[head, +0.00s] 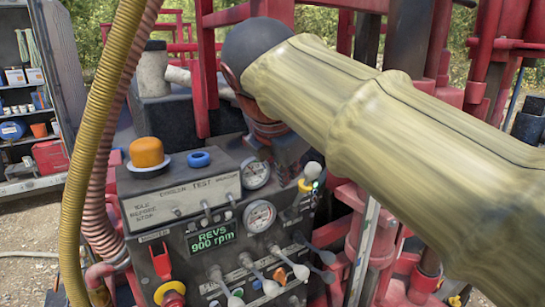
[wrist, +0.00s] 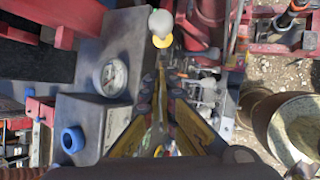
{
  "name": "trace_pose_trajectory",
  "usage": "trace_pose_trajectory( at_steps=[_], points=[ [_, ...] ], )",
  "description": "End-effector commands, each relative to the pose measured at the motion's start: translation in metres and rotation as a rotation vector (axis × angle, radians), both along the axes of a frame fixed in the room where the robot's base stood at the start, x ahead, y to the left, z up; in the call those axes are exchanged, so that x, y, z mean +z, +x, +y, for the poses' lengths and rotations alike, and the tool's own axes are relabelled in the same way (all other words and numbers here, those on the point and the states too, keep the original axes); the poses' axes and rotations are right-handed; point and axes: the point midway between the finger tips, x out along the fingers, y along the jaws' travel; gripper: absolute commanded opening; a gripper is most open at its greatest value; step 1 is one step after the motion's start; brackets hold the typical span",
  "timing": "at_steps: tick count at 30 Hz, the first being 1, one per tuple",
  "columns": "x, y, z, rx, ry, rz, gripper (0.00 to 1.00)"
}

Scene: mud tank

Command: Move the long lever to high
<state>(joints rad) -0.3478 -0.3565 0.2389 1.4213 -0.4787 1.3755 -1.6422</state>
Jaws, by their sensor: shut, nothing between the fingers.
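A lever with a pale round knob (head: 313,171) and a yellow collar stands at the right edge of the control panel (head: 140,208). In the wrist view the same kind of knob (wrist: 160,22) shows ahead, beyond my fingertips. I take it for the long lever, but its shaft is mostly hidden and no high mark is legible. My gripper (wrist: 160,95) is shut and empty, apart from the knob.
A row of smaller levers (head: 268,285) sticks out of the panel's lower front. Two gauges (head: 260,216), an orange dome (head: 146,152) and a blue ring (head: 199,159) are nearby. Red frames and pipes crowd the right. A yellow hose (head: 90,140) hangs at the left.

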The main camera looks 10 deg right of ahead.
Motion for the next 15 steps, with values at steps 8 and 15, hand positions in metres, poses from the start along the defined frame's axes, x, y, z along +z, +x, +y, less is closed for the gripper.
trace_pose_trajectory(
  at_steps=[8,15],
  points=[
    [-0.010,0.020,-0.027,-0.004,0.000,0.000,0.00],
    [-0.013,0.025,-0.034,-0.002,0.001,-0.001,0.00]
  ],
)
